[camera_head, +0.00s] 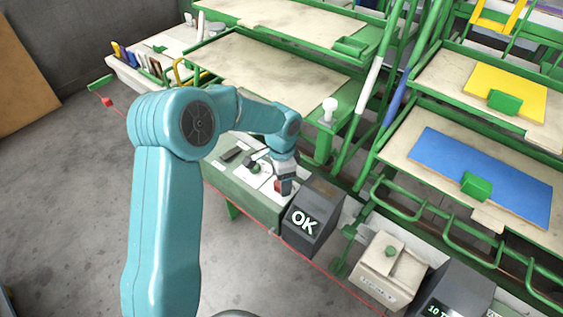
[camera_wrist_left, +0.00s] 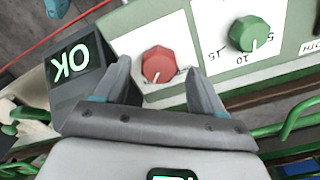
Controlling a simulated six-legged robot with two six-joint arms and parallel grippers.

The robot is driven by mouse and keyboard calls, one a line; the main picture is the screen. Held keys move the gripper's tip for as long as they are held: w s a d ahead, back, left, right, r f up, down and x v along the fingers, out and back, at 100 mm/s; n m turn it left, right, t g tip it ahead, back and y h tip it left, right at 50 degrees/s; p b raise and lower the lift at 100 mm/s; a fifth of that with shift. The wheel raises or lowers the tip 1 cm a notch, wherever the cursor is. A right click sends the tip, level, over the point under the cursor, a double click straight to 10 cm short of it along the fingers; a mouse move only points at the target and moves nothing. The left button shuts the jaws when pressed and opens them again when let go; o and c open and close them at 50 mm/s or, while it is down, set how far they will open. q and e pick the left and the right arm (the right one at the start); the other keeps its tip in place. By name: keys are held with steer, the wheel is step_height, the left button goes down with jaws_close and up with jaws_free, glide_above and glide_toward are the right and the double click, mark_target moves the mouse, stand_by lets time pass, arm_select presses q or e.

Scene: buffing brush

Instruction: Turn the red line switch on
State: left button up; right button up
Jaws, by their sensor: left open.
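The red line switch is a round red knob (camera_wrist_left: 158,64) on a white plate of the pale green control panel (camera_wrist_left: 175,20). In the wrist view it lies between the two fingers of my left gripper (camera_wrist_left: 158,72), with a gap on each side. The fingers are open and hold nothing. In the head view my left gripper (camera_head: 285,177) is over the panel's right part, and only a bit of the red knob (camera_head: 279,187) shows beside it. I cannot tell how deep the fingertips reach around the knob. My right gripper is not in view.
A dark box with a lit OK display (camera_head: 302,222) stands close to the right of the panel in the head view. A green dial (camera_wrist_left: 249,34) is beside the red knob. Green racks (camera_head: 350,90) rise behind. The grey floor (camera_head: 60,200) at left is clear.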

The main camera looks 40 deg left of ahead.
arm_select(q)
step_height(320, 180, up, 16)
steer(key=shift+f, duration=0.15)
steer(key=shift+s+f, duration=0.1)
steer(key=shift+s, duration=0.05)
stand_by(0.5)
